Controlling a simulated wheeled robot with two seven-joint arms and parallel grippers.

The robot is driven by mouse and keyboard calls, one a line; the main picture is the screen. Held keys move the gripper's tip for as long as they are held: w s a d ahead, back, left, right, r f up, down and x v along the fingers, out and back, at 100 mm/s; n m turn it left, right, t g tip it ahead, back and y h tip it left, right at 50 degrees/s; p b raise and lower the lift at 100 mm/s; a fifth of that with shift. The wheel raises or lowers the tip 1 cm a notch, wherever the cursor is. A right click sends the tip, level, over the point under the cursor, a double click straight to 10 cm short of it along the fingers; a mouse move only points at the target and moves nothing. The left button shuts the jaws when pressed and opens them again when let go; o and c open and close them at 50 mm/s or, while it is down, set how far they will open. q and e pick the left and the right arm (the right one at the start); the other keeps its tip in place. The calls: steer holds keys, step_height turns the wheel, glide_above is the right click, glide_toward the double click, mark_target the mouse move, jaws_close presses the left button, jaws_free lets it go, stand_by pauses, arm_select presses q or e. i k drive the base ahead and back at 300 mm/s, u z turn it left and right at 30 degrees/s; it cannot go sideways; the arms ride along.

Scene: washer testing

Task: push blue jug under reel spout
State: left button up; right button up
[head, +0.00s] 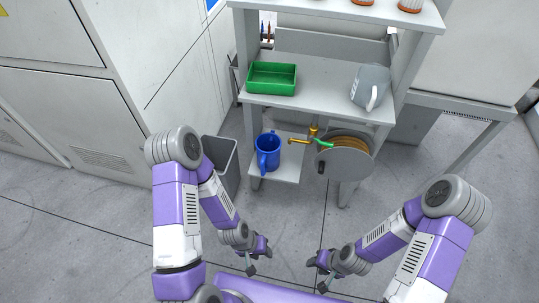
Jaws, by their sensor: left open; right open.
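The blue jug (268,151) stands upright on the small low shelf (287,171), near its left side, with its handle towards me. The hose reel (344,158) is mounted to the right of that shelf. Its brass spout (298,141) points left over the shelf, and its tip is a little to the right of the jug. My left gripper (257,263) is open and empty, below and in front of the shelf. My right gripper (315,280) is open and empty, lower and further right. Neither gripper touches the jug.
A green tray (272,78) and a grey jug (370,87) stand on the shelf above. A grey bin (220,160) stands left of the low shelf, close to my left arm. The floor in front of the shelf is clear.

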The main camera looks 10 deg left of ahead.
mark_target(268, 145)
steer(key=z, duration=1.95)
steer(key=i, duration=1.25)
steer(key=u, duration=2.65)
steer(key=i, duration=0.5)
steer(key=u, duration=0.05)
